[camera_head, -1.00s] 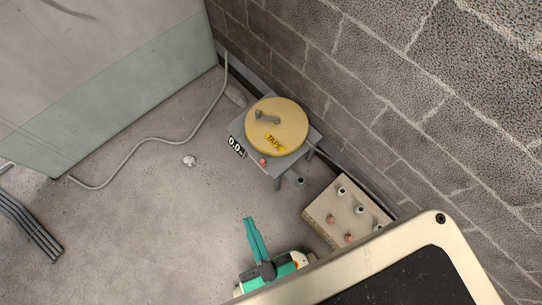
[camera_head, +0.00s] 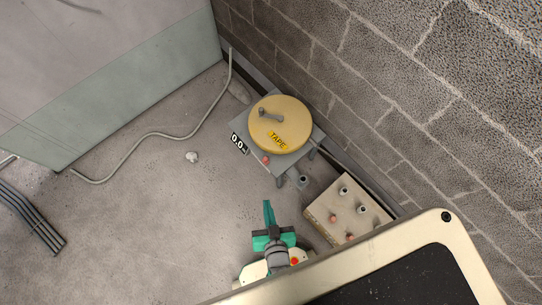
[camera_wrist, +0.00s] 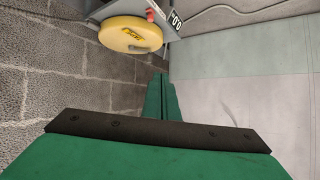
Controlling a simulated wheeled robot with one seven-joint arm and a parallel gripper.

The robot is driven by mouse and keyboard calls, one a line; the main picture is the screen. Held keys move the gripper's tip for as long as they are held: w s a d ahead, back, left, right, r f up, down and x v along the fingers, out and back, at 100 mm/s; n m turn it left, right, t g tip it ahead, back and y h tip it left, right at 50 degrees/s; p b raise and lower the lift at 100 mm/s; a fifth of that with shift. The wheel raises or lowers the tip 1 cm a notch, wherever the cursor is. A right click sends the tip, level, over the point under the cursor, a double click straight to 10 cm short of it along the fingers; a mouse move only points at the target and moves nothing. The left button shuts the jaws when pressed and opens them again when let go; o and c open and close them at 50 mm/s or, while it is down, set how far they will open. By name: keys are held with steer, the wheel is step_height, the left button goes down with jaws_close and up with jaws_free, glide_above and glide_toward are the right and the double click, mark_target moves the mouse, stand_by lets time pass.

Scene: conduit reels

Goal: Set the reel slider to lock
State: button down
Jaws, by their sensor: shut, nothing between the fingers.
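The yellow reel (camera_head: 290,110), labelled TAPE and with a grey crank on top, sits on a grey stand (camera_head: 245,127) against the block wall. It also shows upside down at the top of the wrist view (camera_wrist: 125,33). A red knob (camera_head: 266,160) and a small bracket with a dark round piece (camera_head: 303,179) are on the stand's near side. I cannot tell which part is the slider, or its setting. My green gripper (camera_head: 268,204) is shut and empty, in front of the stand and apart from it. Its fingers point toward the stand; they also show in the wrist view (camera_wrist: 161,98).
A beige box (camera_head: 325,212) with several red and grey knobs stands right of my gripper. A pale cable (camera_head: 150,136) and a small white lump (camera_head: 192,157) lie on the floor at left. Dark conduits (camera_head: 30,217) lie far left.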

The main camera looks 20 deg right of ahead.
mark_target(266, 160)
steer(key=w+d+f+m+g+y, duration=0.1)
steer(key=w+d+f+m+g, duration=0.1)
steer(key=w+d+f, duration=0.4)
steer(key=w+d+f+m+g, duration=0.2)
steer(key=w+d+f, duration=0.4)
steer(key=f, duration=0.6)
steer(key=shift+w+d+f+m+y, duration=0.2)
steer(key=shift+w+d+m+y, duration=0.2)
steer(key=shift+w+m, duration=0.45)
steer(key=shift+w, duration=0.1)
steer(key=x, duration=1)
steer(key=shift+a+f, duration=0.1)
steer(key=shift+f, duration=0.05)
steer(key=shift+w+a, duration=0.95)
steer(key=shift+w, duration=0.15)
steer(key=shift+w+a, duration=0.3)
